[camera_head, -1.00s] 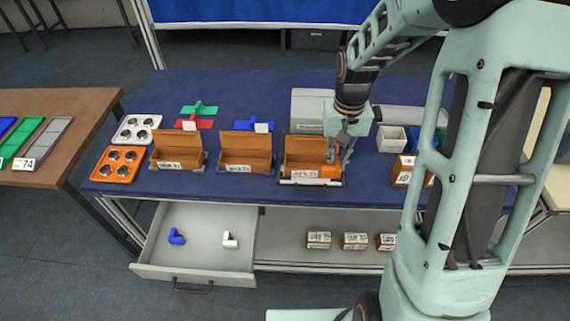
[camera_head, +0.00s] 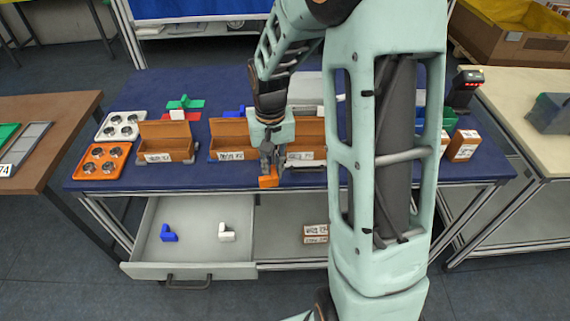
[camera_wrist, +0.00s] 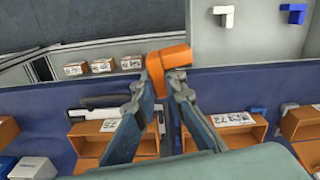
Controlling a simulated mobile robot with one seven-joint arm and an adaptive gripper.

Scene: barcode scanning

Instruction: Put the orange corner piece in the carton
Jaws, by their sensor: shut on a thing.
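My gripper (camera_head: 267,168) is shut on the orange corner piece (camera_head: 268,181), held in front of the table edge between the middle and right open brown bins. In the wrist view, the orange corner piece (camera_wrist: 170,58) is an L-shape pinched between the fingertips (camera_wrist: 160,84), one leg pointing sideways. A large open cardboard carton (camera_head: 535,45) stands at the far right back. Open brown bins with labels, the left (camera_head: 165,154), middle (camera_head: 230,155) and right (camera_head: 305,156), stand on the blue table. I cannot tell which container is the carton meant.
An open grey drawer (camera_head: 190,268) below the table holds a blue corner piece (camera_head: 168,233) and a white corner piece (camera_head: 226,232). An orange tray (camera_head: 102,161) and a white tray (camera_head: 120,127) stand left. A scanner (camera_head: 463,90) stands at the table's right. My arm hides the table's middle right.

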